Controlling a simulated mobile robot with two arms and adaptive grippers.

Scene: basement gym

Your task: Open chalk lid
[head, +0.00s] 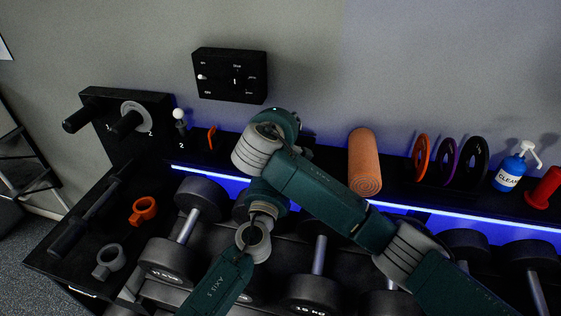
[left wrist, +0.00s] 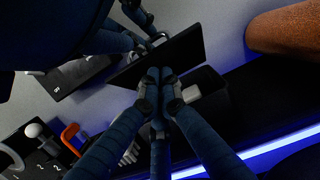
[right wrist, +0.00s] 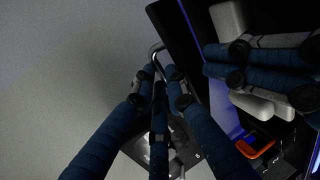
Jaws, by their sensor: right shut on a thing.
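The chalk box (left wrist: 214,103) is a small black box on the rack's top shelf, with pale chalk blocks (left wrist: 190,96) inside. Its black lid (left wrist: 180,50) stands tilted up, apart from the open top. The chalk also shows in the right wrist view (right wrist: 228,20). My right gripper (right wrist: 158,72) is shut on the lid's metal handle (right wrist: 155,52). My left gripper (left wrist: 159,78) has its fingertips together over the box, in front of the lid; it looks shut with nothing visible between the tips. In the head view my arms hide the box, the lid and both grippers.
An orange foam roller (head: 362,160) stands to the right on the shelf, and an orange clip (head: 211,137) to the left. A black control panel (head: 230,76) is on the wall behind. Several dumbbells (head: 165,258) lie below. A blue cleaner bottle (head: 509,172) is far right.

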